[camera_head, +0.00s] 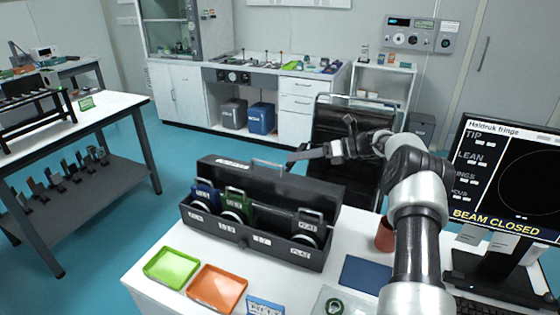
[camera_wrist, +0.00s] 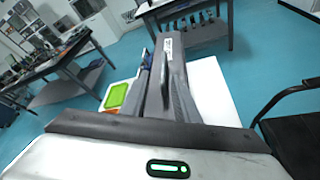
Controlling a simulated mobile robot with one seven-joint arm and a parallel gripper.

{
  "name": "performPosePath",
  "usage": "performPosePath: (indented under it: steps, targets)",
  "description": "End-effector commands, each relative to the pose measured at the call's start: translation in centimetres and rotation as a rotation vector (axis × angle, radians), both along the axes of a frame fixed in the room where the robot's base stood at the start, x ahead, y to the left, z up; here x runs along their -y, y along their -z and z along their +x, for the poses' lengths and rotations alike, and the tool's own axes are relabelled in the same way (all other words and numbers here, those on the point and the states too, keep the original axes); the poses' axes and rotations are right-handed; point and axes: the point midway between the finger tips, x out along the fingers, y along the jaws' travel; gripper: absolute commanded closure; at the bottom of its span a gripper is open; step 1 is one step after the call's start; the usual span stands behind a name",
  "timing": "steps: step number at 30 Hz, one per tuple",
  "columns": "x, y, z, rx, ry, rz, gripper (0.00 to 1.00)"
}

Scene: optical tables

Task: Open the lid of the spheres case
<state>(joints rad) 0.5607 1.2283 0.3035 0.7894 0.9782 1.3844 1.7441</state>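A long dark case (camera_head: 248,240) sits on the white desk, with labels along its front too small to read surely. Its lid (camera_head: 245,178) stands raised along the back edge, with a white label and a metal handle (camera_head: 268,163) at its top. Inside are pieces with blue and green holders (camera_head: 236,203) and pale discs. My gripper (camera_head: 292,160) is just right of the lid's handle, its fingers pointing left; contact is unclear. In the wrist view the case and lid (camera_wrist: 176,50) run away beyond the gripper; the finger gap is not clear.
Green (camera_head: 172,267) and orange (camera_head: 217,288) trays lie before the case. A blue pad (camera_head: 362,275), a red cup (camera_head: 385,236) and a monitor (camera_head: 505,180) are to the right. A black chair (camera_head: 345,125) stands behind the desk. Another table (camera_head: 110,108) is at left.

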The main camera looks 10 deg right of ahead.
Motion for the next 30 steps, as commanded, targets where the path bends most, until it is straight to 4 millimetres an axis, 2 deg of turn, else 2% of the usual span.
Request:
performPosePath:
  steps: [3,10,30]
  targets:
    - [2.3,-0.8,-0.9,0.001,0.002,0.0,0.72]
    - [4.6,-1.7,-1.9,0.0,0.001,0.001,0.72]
    - [4.9,-1.9,-2.0,0.0,-0.001,0.001,0.72]
